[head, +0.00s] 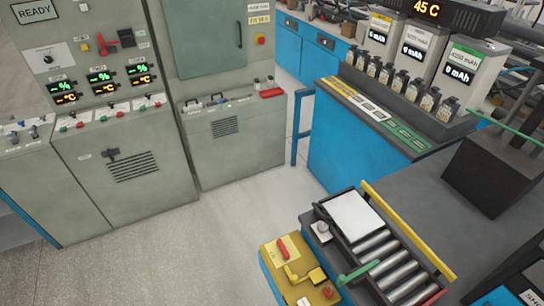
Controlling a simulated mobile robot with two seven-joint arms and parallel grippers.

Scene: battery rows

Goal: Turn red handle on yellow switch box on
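The yellow switch box (268,252) stands at the bottom centre of the head view, beside the front left of a roller conveyor. Its red handle (283,248) sits on a pale plate on the box's upper face and looks tilted, running from upper left to lower right. I cannot tell from its angle whether it is on or off. A yellow lever or latch (302,276) and a small red knob (328,292) are also on the box. The box's lower part is cut off by the picture's edge. Neither of my grippers is in view.
A roller conveyor (385,262) with a white panel and a green lever (357,272) adjoins the box on the right. Grey control cabinets (125,185), one with another red handle (106,44), stand at the left. A blue workbench (345,148) is behind. Grey floor (190,250) is clear at left.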

